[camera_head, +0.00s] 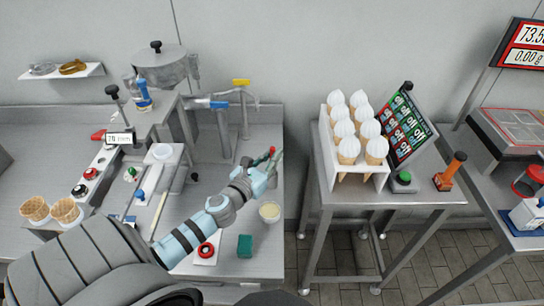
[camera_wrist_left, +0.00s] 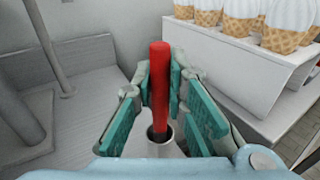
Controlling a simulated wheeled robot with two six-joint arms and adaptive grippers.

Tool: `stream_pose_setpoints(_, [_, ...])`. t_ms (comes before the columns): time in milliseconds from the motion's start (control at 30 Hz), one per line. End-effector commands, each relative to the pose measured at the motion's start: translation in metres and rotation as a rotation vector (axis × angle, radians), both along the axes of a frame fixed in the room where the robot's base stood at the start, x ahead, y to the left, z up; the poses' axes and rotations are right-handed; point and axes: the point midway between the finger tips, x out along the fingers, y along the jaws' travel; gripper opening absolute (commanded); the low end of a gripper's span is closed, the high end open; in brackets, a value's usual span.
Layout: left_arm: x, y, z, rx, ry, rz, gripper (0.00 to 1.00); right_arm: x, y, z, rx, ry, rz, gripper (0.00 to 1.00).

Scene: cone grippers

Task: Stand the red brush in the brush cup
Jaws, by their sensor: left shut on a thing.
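My left gripper (camera_head: 269,158) is shut on the red brush (camera_wrist_left: 160,75), with a teal finger on each side of it. The brush stands nearly upright in the left wrist view, and its red upper end also shows in the head view (camera_head: 271,150). A round grey cup with a dark opening, which looks like the brush cup (camera_wrist_left: 169,148), is at the brush's lower end. The lower end appears to be at or inside the opening; how deep, I cannot tell. In the head view my gripper and arm hide this cup. My right gripper is not in view.
A white rack (camera_head: 357,178) of filled cones stands on the steel table to the right.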

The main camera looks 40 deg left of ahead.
Motion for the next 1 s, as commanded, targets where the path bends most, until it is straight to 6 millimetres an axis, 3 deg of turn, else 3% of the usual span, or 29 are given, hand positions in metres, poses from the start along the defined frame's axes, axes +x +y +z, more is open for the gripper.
stream_pose_setpoints(33, [0.000,0.000,0.000,0.000,0.000,0.000,0.00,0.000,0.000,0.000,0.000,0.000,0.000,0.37])
stream_pose_setpoints(67, [0.000,0.000,0.000,0.000,0.000,0.000,0.17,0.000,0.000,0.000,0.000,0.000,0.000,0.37])
stream_pose_setpoints(200, [0.000,0.000,0.000,0.000,0.000,0.000,0.36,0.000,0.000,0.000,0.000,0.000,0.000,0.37])
stream_pose_setpoints(567, [-0.008,0.000,0.000,0.003,0.003,0.001,0.36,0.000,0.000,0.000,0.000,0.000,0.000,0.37])
stream_pose_setpoints(900, [-0.094,-0.012,0.005,0.003,0.004,-0.003,0.36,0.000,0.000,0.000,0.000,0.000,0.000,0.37])
stream_pose_setpoints(1000, [-0.111,-0.013,0.006,0.002,0.004,0.000,0.36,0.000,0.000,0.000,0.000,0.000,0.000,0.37])
